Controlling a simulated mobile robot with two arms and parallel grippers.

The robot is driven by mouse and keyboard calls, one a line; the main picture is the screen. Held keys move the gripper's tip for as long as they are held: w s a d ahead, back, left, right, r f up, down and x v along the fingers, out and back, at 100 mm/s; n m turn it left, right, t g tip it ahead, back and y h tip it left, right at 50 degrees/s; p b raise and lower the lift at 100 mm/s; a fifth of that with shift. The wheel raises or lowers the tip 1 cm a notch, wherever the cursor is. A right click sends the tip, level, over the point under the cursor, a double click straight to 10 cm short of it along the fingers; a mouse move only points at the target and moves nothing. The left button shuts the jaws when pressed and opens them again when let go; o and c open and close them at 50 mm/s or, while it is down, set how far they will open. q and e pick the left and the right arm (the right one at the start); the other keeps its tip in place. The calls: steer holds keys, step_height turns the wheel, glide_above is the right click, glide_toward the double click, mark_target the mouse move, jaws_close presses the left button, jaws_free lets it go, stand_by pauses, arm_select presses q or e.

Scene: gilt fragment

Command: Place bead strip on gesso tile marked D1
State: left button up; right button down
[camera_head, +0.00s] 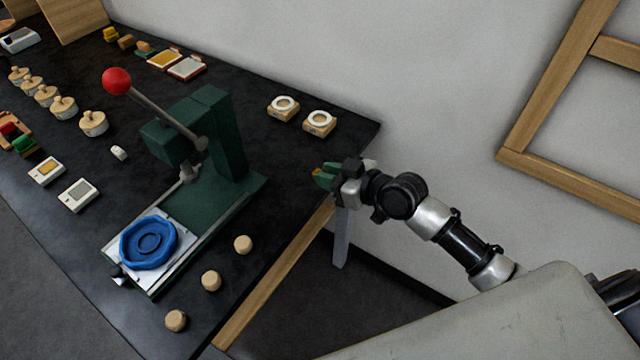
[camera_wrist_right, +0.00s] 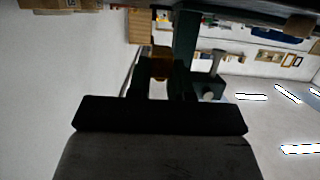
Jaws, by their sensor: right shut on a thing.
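My right gripper (camera_head: 320,177) is at the right end of the dark bench, near its edge. Its green fingers are shut on a small gold-brown piece that looks like the bead strip (camera_head: 316,172); it also shows between the fingers in the right wrist view (camera_wrist_right: 161,66). Most of the piece is hidden by the fingers. Two framed flat tiles lie at the back of the bench, one with a yellow face (camera_head: 165,59) and one with a pale face (camera_head: 187,67). I cannot read any D1 mark. My left gripper is not in view.
A green press (camera_head: 215,130) with a red-knobbed lever (camera_head: 117,81) stands mid-bench, a blue round mould (camera_head: 150,242) on its base. Two ring-topped wooden blocks (camera_head: 319,123) sit at the back right. Several wooden knobs and pots stand left and front. The bench between press and gripper is clear.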

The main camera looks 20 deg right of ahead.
mark_target(320, 199)
steer(key=shift+w+a+f, duration=0.25)
steer(key=shift+a+f, duration=0.3)
steer(key=shift+a, duration=0.3)
steer(key=shift+f, duration=1.9)
steer(key=shift+f, duration=0.15)
steer(key=c, duration=1)
jaws_free()
